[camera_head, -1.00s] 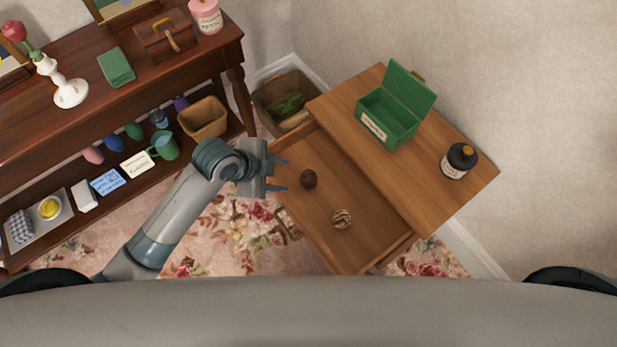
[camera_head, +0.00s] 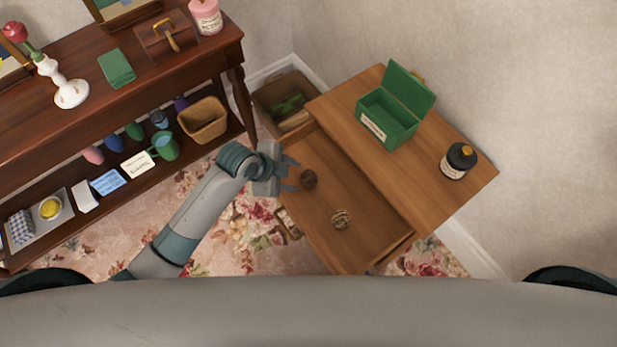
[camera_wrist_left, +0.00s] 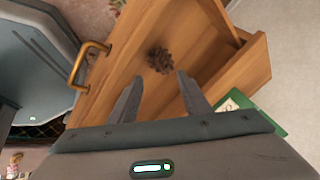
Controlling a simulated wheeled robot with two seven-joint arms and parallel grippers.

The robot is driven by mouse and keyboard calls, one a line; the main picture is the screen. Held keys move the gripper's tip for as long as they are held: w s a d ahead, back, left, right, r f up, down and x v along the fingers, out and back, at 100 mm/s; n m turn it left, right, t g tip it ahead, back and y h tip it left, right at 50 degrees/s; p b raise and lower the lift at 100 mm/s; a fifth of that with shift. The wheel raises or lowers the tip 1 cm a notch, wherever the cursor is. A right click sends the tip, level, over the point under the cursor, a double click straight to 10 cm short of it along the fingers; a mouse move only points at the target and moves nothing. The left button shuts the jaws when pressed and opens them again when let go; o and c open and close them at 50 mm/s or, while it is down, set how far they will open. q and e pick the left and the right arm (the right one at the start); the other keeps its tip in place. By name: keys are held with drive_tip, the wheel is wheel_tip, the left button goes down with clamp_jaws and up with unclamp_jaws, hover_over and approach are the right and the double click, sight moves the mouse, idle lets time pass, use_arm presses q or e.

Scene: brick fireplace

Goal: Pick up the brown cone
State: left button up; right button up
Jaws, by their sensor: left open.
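In the left wrist view the cone (camera_wrist_left: 161,60) looks dark and scaly and sits just beyond the fingertips. My left gripper (camera_head: 291,174) is open and empty, its fingers pointing at the cone from the left. In the left wrist view the fingers of my left gripper (camera_wrist_left: 160,82) are spread apart, with the cone ahead of the gap between them. My right gripper is not in view.
A green open box (camera_head: 392,112) and a dark bottle (camera_head: 458,161) stand on the wooden top. A brass drawer handle (camera_wrist_left: 88,62) shows in the left wrist view. A dark wood shelf unit (camera_head: 150,100) stands at the left.

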sight(305, 178)
use_arm(q)
drive_tip(key=x, duration=0.5)
drive_tip(key=shift+d+f, duration=0.15)
drive_tip(key=shift+f, duration=0.15)
drive_tip(key=shift+w+f, duration=0.1)
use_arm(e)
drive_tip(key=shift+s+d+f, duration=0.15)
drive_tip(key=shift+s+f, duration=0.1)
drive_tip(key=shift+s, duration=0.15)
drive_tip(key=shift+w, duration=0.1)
use_arm(q)
drive_tip(key=shift+f, duration=0.1)
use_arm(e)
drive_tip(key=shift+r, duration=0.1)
use_arm(q)
drive_tip(key=shift+w+d+f, duration=0.15)
drive_tip(key=shift+f, duration=0.1)
drive_tip(key=x, duration=0.4)
drive_tip(key=shift+w, duration=0.1)
drive_tip(key=shift+f, duration=0.2)
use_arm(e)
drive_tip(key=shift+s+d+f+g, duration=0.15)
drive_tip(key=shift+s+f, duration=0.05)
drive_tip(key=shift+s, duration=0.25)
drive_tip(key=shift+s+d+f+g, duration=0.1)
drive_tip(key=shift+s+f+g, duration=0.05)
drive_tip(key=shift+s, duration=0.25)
